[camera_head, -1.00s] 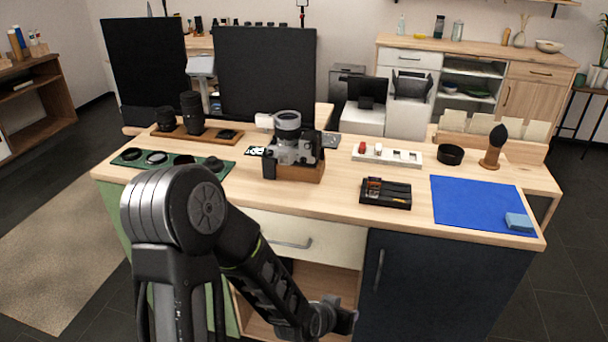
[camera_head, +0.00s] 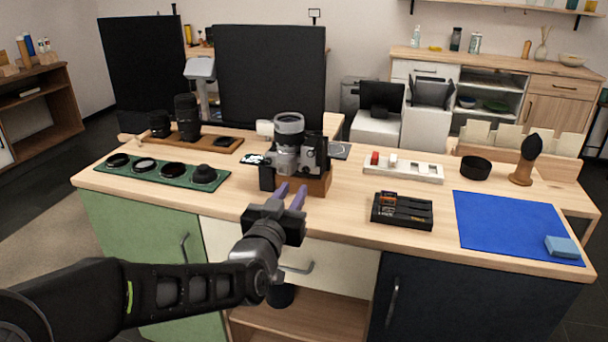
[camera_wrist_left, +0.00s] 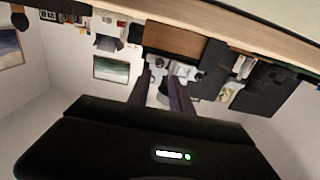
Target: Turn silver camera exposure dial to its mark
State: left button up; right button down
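The silver camera (camera_head: 290,150) with a large upward-pointing silver lens stands on a small wooden block (camera_head: 318,184) near the middle of the table's front edge. The exposure dial is too small to tell apart. My left gripper (camera_head: 290,194) is in front of the camera, its two purple fingers pointing at it with a gap between them. It is open and empty. In the left wrist view, which looks upside down, the camera (camera_wrist_left: 182,72) shows beyond the spread fingers (camera_wrist_left: 158,95). I cannot tell whether a finger touches the camera. My right gripper is not in view.
A green tray of filters (camera_head: 150,178) lies left of the camera, with dark lenses (camera_head: 187,117) on a wooden stand behind. A black battery tray (camera_head: 402,211), a white tray (camera_head: 420,172) and a blue mat (camera_head: 510,228) lie to the right. The tabletop between them is clear.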

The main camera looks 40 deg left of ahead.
aim_at(306, 171)
pick_arm(q)
jog(key=shift+x, duration=3.95)
jog(key=shift+c, duration=0.3)
grip_shut()
